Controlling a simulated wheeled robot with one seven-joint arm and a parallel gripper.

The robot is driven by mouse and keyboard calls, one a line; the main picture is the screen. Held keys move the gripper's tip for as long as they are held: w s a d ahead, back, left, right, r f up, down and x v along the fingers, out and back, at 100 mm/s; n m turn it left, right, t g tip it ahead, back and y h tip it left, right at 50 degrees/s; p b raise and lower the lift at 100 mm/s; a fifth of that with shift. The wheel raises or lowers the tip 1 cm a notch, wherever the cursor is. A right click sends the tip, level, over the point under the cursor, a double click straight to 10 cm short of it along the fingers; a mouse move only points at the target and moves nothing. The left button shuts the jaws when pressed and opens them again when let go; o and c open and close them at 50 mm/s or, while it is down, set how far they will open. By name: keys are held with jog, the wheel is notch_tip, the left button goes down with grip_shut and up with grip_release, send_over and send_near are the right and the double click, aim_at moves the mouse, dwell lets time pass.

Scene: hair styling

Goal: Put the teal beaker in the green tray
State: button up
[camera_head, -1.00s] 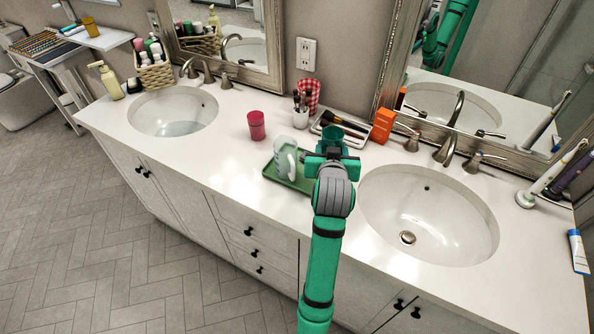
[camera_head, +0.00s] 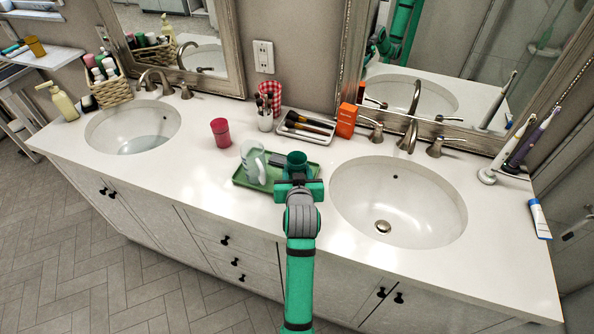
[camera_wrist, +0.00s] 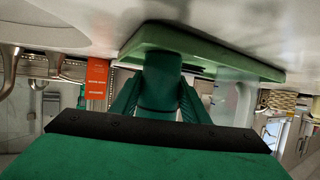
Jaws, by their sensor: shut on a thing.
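The teal beaker (camera_head: 296,160) is upright between the fingers of my gripper (camera_head: 297,178), which is shut on it. In the head view it overlaps the right end of the green tray (camera_head: 241,181). The wrist view, which looks upside down, shows the beaker (camera_wrist: 160,82) between the fingers (camera_wrist: 158,103) and against the near part of the tray (camera_wrist: 222,56). I cannot tell whether the beaker's base touches the tray. A clear jug with a handle (camera_head: 254,163) stands on the tray's left part. My gripper hides part of the tray's right front.
A pink cup (camera_head: 221,132) stands behind and left of the tray. A brush tray (camera_head: 305,127), a brush cup (camera_head: 264,120) and an orange box (camera_head: 346,120) are behind it. A sink (camera_head: 400,200) lies to the right. Counter left of the tray is clear.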

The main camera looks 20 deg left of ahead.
jog(key=shift+f, duration=0.15)
jog(key=o, duration=1.1)
jog(key=shift+o, duration=0.2)
jog(key=shift+s+r, duration=0.1)
jog(key=shift+r, duration=0.15)
jog(key=v, duration=1.1)
jog(key=shift+s+d+r, duration=0.15)
jog(key=shift+s, duration=0.2)
